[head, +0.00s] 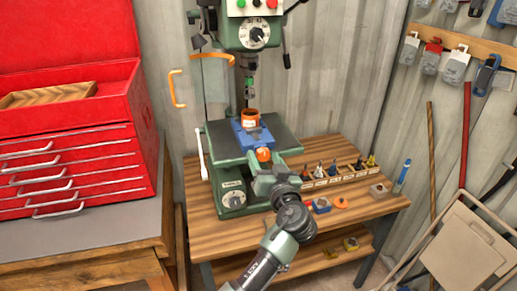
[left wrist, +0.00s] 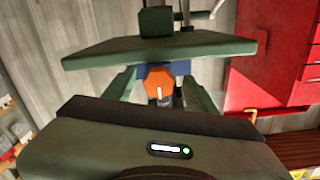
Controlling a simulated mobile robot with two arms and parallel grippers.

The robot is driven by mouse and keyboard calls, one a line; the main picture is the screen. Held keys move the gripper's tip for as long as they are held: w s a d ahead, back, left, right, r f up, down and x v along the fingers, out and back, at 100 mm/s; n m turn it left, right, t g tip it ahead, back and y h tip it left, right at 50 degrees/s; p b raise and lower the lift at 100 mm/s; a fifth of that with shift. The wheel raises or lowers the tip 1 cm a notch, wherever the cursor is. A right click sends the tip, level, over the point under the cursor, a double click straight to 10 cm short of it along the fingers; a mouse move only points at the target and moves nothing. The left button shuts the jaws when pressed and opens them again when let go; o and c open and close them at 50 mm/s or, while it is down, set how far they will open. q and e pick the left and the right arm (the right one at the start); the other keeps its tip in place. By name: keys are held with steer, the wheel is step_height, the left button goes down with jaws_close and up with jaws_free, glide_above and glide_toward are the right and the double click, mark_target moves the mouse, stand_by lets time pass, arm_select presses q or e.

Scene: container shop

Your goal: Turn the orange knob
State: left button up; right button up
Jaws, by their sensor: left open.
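The orange knob (head: 263,154) is on the front of a blue vise (head: 241,136) on the drill press table. In the left wrist view the faceted orange knob (left wrist: 158,82) has a white mark on its face. My left gripper (head: 262,170) is just in front of the knob. In the left wrist view its two fingers stand apart, one on each side of the knob; I cannot tell whether they touch it. My right gripper is not in view.
The green drill press (head: 258,32) stands on a wooden bench (head: 345,215). An orange ring-shaped part (head: 250,118) sits on the vise. Small tools in a rack (head: 335,175) are at the right. A red tool chest (head: 80,165) is at the left.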

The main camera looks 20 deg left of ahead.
arm_select(q)
steer(key=shift+s+d+r, duration=0.15)
steer(key=shift+d, duration=0.05)
steer(key=shift+s+d+r, duration=0.1)
steer(key=shift+s+d, duration=0.05)
steer(key=c, duration=0.8)
jaws_close()
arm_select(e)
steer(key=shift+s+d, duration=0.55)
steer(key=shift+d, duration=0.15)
